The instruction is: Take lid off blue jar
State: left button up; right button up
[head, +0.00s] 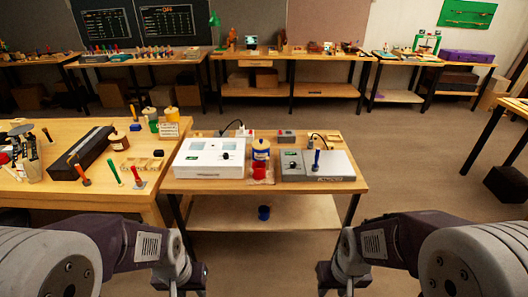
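A blue jar (261,154) with a pale label stands upright near the middle of the small wooden table. Its top looks covered, but the lid's edge is too small to make out. My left gripper (192,282) is at the bottom edge, left of centre, well in front of the table. My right gripper (335,282) is at the bottom edge, right of centre. Both are partly cut off, far from the jar, and their fingers cannot be made out.
A red cup (259,171) stands just in front of the jar. A white box device (209,158) is to its left, a grey device (318,166) with a blue-handled tool to its right. A blue cup (264,212) sits on the lower shelf. A cluttered bench (60,205) adjoins at left.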

aim_at(261, 144)
jog(key=i+l+z, duration=0.3)
jog(key=i, duration=0.7)
jog(key=i+z, duration=0.3)
jog(key=i, duration=0.65)
